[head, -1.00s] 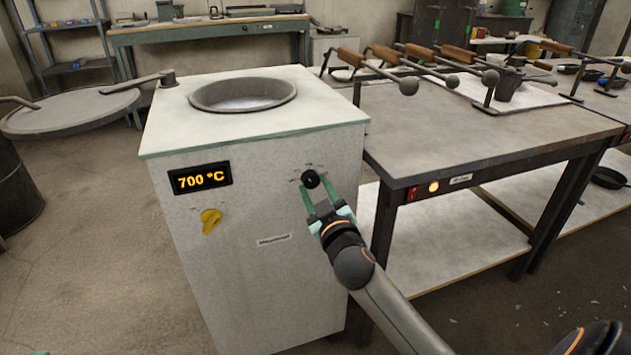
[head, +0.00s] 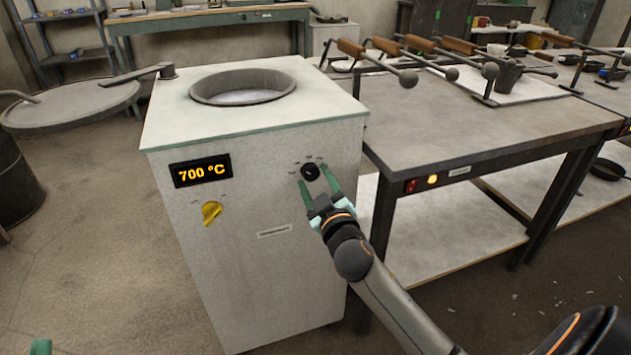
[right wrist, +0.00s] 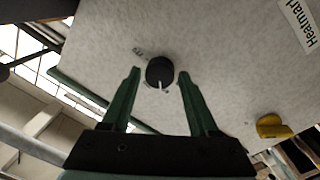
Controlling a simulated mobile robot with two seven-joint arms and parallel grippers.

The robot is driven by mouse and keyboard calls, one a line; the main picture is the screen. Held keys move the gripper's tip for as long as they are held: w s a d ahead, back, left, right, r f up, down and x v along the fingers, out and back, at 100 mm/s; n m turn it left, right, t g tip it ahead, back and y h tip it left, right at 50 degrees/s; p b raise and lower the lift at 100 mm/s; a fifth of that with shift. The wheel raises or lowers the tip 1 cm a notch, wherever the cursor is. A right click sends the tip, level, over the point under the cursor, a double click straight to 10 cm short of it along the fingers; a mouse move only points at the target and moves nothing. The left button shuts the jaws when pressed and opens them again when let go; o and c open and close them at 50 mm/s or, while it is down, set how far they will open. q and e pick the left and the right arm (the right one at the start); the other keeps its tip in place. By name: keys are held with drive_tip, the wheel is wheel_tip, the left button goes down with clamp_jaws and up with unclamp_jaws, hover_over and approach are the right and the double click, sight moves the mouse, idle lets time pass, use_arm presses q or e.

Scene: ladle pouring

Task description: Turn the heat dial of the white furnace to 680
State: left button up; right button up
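The white furnace (head: 250,255) stands left of the centre, its display (head: 202,171) reading 700 °C. The black heat dial (head: 310,172) is on the right of its front face, with small marks around its upper side. In the right wrist view the dial (right wrist: 160,71) shows a white pointer line. My right gripper (head: 314,187) is open in front of the dial. In the right wrist view its two green fingers (right wrist: 159,75) are on either side of the dial, with visible gaps. A small green part at the lower left edge of the head view may be my left gripper; its state does not show.
A yellow knob (head: 212,212) sits below the display. The furnace's round opening (head: 243,87) is on top, with its lid (head: 72,103) swung out to the left. A grey workbench (head: 480,120) with wooden-handled tools stands close on the right.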

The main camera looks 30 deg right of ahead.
drive_tip(key=shift+o, duration=1.1)
drive_tip(key=p+v, duration=0.1)
drive_tip(key=v, duration=1.1)
drive_tip(key=shift+s, duration=0.25)
drive_tip(key=shift+a+f, duration=0.1)
